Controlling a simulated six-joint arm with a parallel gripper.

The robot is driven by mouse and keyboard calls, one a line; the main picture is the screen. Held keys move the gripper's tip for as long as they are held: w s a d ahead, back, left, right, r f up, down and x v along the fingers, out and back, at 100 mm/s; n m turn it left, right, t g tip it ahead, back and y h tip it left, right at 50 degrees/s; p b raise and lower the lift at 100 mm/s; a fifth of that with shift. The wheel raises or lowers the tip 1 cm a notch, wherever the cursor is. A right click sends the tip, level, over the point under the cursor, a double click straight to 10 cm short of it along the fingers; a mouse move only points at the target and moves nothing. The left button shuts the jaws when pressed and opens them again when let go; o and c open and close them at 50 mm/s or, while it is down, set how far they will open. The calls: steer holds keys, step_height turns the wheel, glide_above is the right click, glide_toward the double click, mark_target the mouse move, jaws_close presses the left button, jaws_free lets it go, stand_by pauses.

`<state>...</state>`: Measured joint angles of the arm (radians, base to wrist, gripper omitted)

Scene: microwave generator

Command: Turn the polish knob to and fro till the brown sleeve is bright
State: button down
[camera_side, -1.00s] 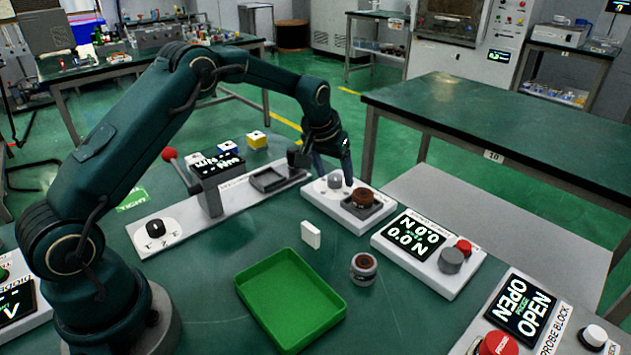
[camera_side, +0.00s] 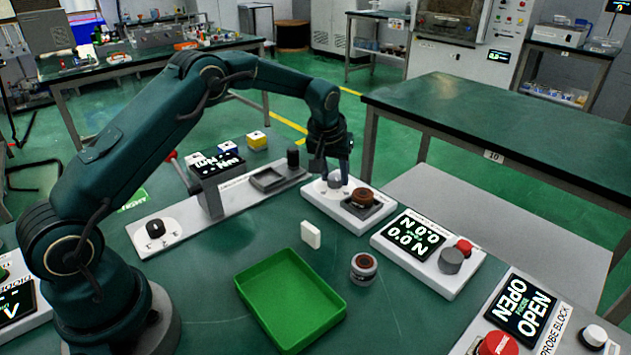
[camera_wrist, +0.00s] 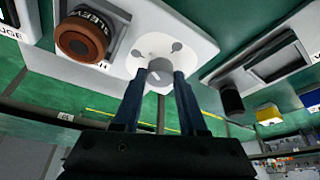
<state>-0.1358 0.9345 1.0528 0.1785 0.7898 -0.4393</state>
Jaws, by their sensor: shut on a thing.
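The polish knob (camera_wrist: 160,72) is a grey round knob on a white dial plate, and in the side view the knob (camera_side: 334,181) stands on the left part of a white block (camera_side: 345,212). My gripper (camera_wrist: 158,78) is shut on the knob, one finger on each side of it. In the side view my gripper (camera_side: 332,172) points down over the knob and partly covers it. The brown sleeve (camera_wrist: 80,38) sits in a dark holder on the same block, and it looks dull brown in the side view (camera_side: 363,196).
A force gauge block (camera_side: 428,252) with a red button stands right of the polish block. A green tray (camera_side: 290,300), a white tablet (camera_side: 310,234) and a brown-topped round part (camera_side: 363,267) lie in front. A long grey fixture (camera_side: 235,200) stands to the left.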

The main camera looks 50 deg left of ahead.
steer(key=shift+n, duration=0.4)
steer(key=shift+c, duration=2.2)
jaws_free()
steer(key=shift+r, duration=0.1)
steer(key=shift+v, duration=2.45)
steer(key=shift+d, duration=0.15)
